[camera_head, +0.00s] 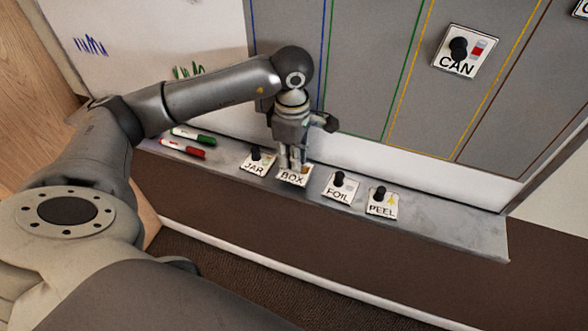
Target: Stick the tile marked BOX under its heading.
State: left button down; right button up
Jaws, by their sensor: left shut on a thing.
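The tile marked BOX (292,180) is a white tile on the grey ledge below the board, between the JAR tile and the FOIL tile. My left gripper (291,165) comes down over it from above and is shut on it. The fingers hide the tile's upper part and its knob. The tile still appears to be at the ledge. The grey board (368,65) has columns outlined in blue, green, yellow and brown. Their headings are outside the view, so I cannot tell which column is for BOX. My right gripper is not in view.
On the ledge (440,222) are the JAR tile (254,168), the FOIL tile (338,194) and the PEEL tile (382,210), with a green marker (193,135) and a red marker (182,149) at left. A CAN tile (457,66) is on the board's yellow column.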

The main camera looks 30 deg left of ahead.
pick_arm(q)
jog(key=shift+r+p, duration=0.95)
jog(key=shift+r, duration=0.9)
